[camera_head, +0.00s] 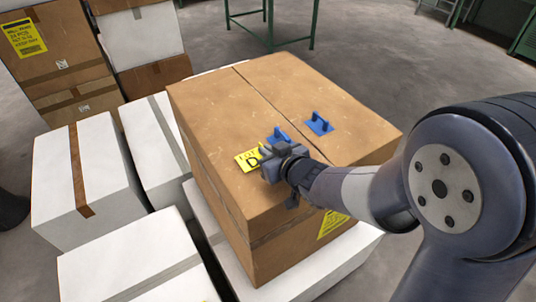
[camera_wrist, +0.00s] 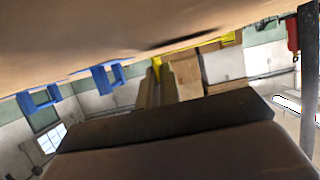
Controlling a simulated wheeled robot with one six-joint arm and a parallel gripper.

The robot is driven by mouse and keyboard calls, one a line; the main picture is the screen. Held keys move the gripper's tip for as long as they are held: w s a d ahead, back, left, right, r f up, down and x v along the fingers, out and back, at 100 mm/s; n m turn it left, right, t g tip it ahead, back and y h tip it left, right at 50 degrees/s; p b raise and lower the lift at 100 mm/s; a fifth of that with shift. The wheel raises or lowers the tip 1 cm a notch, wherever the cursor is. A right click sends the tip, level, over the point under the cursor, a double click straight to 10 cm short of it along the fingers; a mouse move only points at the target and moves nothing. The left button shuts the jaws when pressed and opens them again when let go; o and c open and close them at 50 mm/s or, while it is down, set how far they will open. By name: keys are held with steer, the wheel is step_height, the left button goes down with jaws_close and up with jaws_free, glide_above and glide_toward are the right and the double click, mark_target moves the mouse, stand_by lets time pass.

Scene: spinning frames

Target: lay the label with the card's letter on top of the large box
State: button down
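The large brown box (camera_head: 215,105) stands in the middle of the head view, its top roughly level. A yellow label (camera_head: 246,161) with "LOT" and the letter D is at the top's near left part, beside my gripper (camera_head: 268,158). In the wrist view, the yellow label (camera_wrist: 217,42) shows edge-on against the box top (camera_wrist: 120,25); I cannot tell whether it touches. My gripper (camera_wrist: 158,75) appears shut on the label's raised yellow tab. Two blue pieces with upright handles, a nearer one (camera_head: 276,136) and a farther one (camera_head: 319,123), stand on the box top.
White boxes (camera_head: 75,175) crowd the left and front, and the large box rests on a white one (camera_head: 310,275). Stacked brown and white boxes (camera_head: 55,60) stand at the back left. A green metal frame (camera_head: 270,25) stands behind. The box top's far part is clear.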

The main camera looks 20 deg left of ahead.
steer(key=shift+f, duration=0.35)
steer(key=shift+f, duration=0.2)
steer(key=c, duration=1.6)
jaws_free()
steer(key=shift+r, duration=0.15)
steer(key=shift+r, duration=0.2)
steer(key=p+v, duration=0.1)
steer(key=v, duration=0.9)
steer(key=shift+s+d, duration=0.1)
steer(key=shift+d, duration=0.15)
steer(key=shift+s+d+r+p, duration=0.25)
steer(key=shift+s+d+p, duration=0.05)
steer(key=shift+s+d, duration=0.2)
